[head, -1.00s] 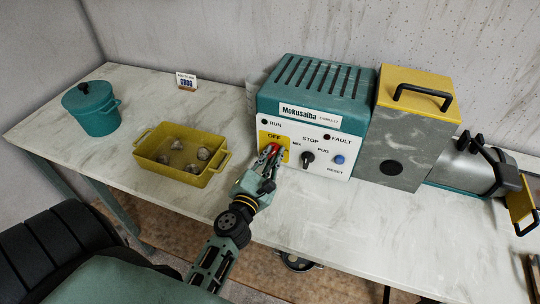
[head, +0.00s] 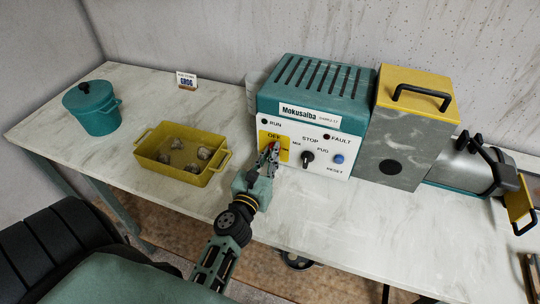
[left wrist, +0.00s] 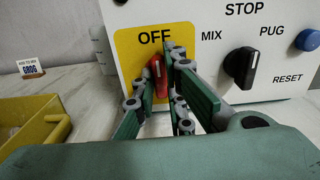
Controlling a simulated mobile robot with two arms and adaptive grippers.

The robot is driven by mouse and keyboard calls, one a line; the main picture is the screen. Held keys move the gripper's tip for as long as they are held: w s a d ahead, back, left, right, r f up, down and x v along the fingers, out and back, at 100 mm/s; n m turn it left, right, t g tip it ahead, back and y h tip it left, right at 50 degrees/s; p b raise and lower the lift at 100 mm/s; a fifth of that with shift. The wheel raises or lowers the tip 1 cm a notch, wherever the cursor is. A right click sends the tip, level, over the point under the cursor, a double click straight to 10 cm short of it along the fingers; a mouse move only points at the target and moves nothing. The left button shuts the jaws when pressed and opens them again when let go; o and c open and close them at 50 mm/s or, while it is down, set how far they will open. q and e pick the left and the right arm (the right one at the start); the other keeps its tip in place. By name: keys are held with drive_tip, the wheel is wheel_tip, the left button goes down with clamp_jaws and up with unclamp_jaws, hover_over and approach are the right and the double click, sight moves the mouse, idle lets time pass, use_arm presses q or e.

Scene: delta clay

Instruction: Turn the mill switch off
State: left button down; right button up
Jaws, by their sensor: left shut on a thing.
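The mill's switch is a red knob (head: 275,148) on a yellow plate marked OFF, on the white front panel of the teal control box (head: 312,92). In the left wrist view the red knob (left wrist: 157,75) stands close to upright, just under the word OFF. My left gripper (head: 270,157) is at the knob, its fingers shut on it from either side. The fingers hide part of the knob in both views. The RUN lamp (head: 264,122) looks dark.
A black selector knob (head: 307,158) and a blue reset button (head: 339,159) sit right of the switch. A yellow tray (head: 225,166) with several lumps and a teal lidded pot (head: 92,108) stand on the table to the left. The front right tabletop is clear.

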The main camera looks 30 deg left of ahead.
sight(275, 120)
idle(0.3)
use_arm(q)
drive_tip(key=c, duration=1.8)
unclamp_jaws()
drive_tip(key=shift+r, duration=4.95)
